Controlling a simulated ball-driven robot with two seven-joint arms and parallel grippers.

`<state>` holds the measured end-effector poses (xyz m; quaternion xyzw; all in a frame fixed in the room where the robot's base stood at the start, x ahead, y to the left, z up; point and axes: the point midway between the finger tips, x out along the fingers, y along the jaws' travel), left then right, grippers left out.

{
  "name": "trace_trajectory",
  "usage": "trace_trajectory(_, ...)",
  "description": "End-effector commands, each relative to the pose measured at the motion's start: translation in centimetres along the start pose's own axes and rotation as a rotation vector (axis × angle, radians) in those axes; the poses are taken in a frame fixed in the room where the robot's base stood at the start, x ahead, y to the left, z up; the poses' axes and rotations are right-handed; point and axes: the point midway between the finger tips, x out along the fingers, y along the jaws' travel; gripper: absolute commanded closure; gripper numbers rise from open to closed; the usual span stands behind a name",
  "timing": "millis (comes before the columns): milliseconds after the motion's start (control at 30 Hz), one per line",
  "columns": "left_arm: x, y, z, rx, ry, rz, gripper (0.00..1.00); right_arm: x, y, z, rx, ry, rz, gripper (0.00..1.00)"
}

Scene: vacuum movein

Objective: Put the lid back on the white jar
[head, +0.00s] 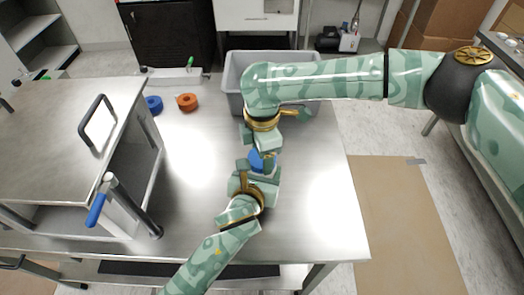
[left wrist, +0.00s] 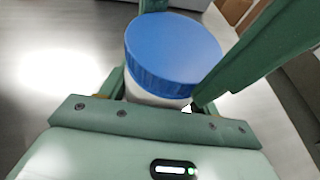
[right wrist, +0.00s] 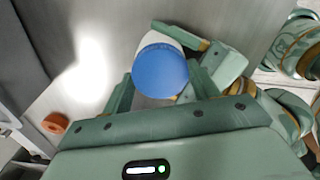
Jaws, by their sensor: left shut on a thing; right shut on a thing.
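The blue lid (head: 257,160) sits over the mouth of the white jar, between my two grippers above the steel table. In the left wrist view the lid (left wrist: 175,48) covers the top of the jar (left wrist: 150,97), whose white side shows just below the rim. My left gripper (head: 258,172) is shut on the jar. My right gripper (head: 262,145) is shut on the lid, its fingers at either side of it in the right wrist view (right wrist: 160,85). White of the jar (right wrist: 160,38) shows behind the lid there. I cannot tell if the lid is fully seated.
A blue roll (head: 153,105) and an orange roll (head: 187,102) lie on the table (head: 190,160) at the back left. A grey bin (head: 234,75) stands behind my right arm. A steel box with handles (head: 75,130) fills the left side. The table's right part is clear.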

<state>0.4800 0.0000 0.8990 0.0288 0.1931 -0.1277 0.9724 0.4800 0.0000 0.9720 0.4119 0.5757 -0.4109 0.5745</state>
Motion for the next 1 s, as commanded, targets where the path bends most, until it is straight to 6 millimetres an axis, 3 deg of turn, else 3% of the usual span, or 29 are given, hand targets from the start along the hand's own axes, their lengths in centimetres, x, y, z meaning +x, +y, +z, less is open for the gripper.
trace_trajectory(200,0.0,0.0,-0.1,0.001,0.002,0.001,1.00,0.0,0.0,0.0,0.002,0.000,0.001,0.68)
trace_trajectory(233,0.0,0.0,-0.1,0.001,0.002,0.001,1.00,0.0,0.0,0.0,0.001,0.000,0.001,0.38)
trace_trajectory(300,0.0,0.0,-0.1,0.001,0.002,0.001,1.00,0.0,0.0,0.0,0.001,0.001,0.000,0.19)
trace_trajectory(767,0.1,0.3,-0.1,0.002,0.002,0.007,1.00,0.0,-0.2,-0.2,-0.004,0.003,-0.006,0.19)
trace_trajectory(1000,0.1,0.2,-0.1,0.002,0.002,0.004,1.00,-2.7,-0.1,-0.1,-0.002,0.003,-0.002,0.19)
